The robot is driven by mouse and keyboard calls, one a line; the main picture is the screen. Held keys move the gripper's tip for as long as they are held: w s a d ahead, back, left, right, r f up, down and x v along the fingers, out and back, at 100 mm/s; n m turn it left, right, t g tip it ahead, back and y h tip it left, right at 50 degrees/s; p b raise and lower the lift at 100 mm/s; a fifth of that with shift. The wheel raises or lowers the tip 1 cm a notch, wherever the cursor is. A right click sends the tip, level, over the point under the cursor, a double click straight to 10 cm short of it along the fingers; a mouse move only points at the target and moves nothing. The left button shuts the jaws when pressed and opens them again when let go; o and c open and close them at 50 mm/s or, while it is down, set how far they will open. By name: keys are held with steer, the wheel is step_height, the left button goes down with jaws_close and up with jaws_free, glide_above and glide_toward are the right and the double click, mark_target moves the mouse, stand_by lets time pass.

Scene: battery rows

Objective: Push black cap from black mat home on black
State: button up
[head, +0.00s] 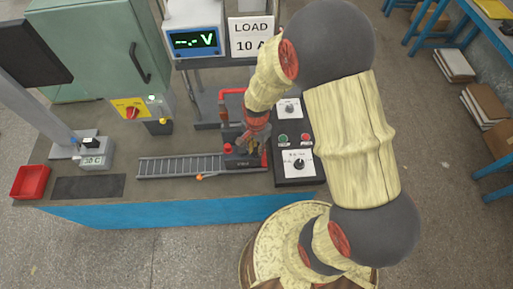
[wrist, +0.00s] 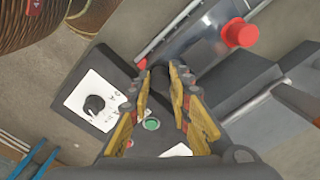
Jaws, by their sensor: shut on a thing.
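My gripper (head: 252,141) is low over the dark battery (head: 240,161) at the right end of the rail. In the wrist view its yellow-padded fingers (wrist: 161,72) are closed on a dark thing, apparently the black cap, mostly hidden between the tips. Whether it touches the black terminal cannot be told. A red cap (head: 227,149) stands on the battery, left of my gripper; it also shows in the wrist view (wrist: 238,33). The black mat (head: 88,187) at the bench's left front is bare.
A slatted rail (head: 180,167) runs left from the battery. A control box (head: 297,168) with a knob and buttons stands close on the right. A red clamp part (head: 226,93) rises behind. A red tray (head: 30,182) sits at the far left.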

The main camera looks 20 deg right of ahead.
steer(key=shift+f, duration=0.4)
stand_by(0.5)
steer(key=o, duration=0.8)
steer(key=shift+o, duration=0.7)
steer(key=o, duration=0.4)
steer(key=shift+r, duration=0.15)
steer(key=shift+r+p, duration=2.4)
steer(key=shift+r, duration=1)
